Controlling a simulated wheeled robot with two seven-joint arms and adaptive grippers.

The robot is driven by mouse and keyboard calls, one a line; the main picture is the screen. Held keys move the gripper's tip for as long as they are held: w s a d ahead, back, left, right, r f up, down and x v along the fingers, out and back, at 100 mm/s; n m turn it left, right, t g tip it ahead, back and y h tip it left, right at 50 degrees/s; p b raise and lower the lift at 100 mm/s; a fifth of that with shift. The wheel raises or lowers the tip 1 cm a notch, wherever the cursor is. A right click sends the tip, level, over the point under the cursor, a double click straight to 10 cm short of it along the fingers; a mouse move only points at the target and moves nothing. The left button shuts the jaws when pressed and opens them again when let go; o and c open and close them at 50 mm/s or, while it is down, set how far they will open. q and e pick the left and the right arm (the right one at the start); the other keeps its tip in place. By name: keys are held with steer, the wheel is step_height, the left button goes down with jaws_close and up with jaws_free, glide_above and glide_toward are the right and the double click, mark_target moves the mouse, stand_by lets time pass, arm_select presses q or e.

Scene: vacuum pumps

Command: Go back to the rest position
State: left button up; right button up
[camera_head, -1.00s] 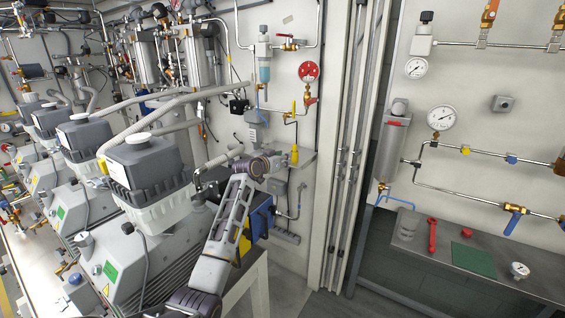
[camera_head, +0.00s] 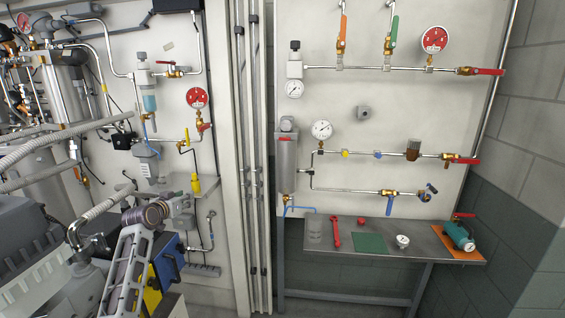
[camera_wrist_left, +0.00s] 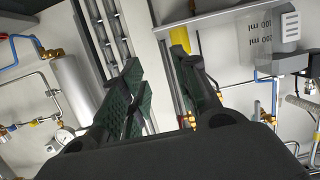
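My left arm rises from the lower left of the head view. Its left gripper (camera_head: 182,205) is in front of the wall at the left, over the pump area, with nothing visible in it. In the left wrist view the two dark, ridged fingers of the left gripper (camera_wrist_left: 155,65) stand apart with an empty gap between them. Wall pipes and metal posts show behind the fingers. My right gripper is in neither view.
Grey vacuum pumps (camera_head: 25,250) stand at the lower left, close to my arm. A metal bench (camera_head: 450,250) holds a red wrench (camera_head: 336,232), a green mat (camera_head: 369,243), a gauge (camera_head: 402,241) and a teal device (camera_head: 458,236). A piped panel (camera_head: 350,90) hangs above it.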

arm_select(q)
steer(key=s+d+f+m+g, duration=0.1)
steer(key=s+d+f+g, duration=0.1)
steer(key=s+d+f, duration=0.35)
steer(key=s+d+f+g, duration=0.2)
steer(key=s+f, duration=0.6)
steer(key=s+d+f+m+g, duration=0.1)
steer(key=s+d+f+g, duration=0.1)
steer(key=s+d+f, duration=0.35)
steer(key=s+d+f+g, duration=0.2)
steer(key=s, duration=0.8)
steer(key=s+d+f+g, duration=0.1)
steer(key=s+f, duration=0.1)
steer(key=s, duration=0.8)
steer(key=s+d+f+g, duration=0.2)
steer(key=s+f, duration=0.1)
steer(key=s, duration=0.6)
step_height(320, 180, down, 32)
steer(key=s+g, duration=0.2)
steer(key=s, duration=0.1)
steer(key=s+a+f, duration=0.2)
steer(key=s+f, duration=0.8)
steer(key=s, duration=0.1)
steer(key=s+a+f+y, duration=0.1)
steer(key=s+a+f, duration=0.1)
steer(key=s+f, duration=0.8)
steer(key=shift+s+a+f+g, duration=0.3)
steer(key=shift+s+g, duration=0.1)
steer(key=shift+s, duration=0.25)
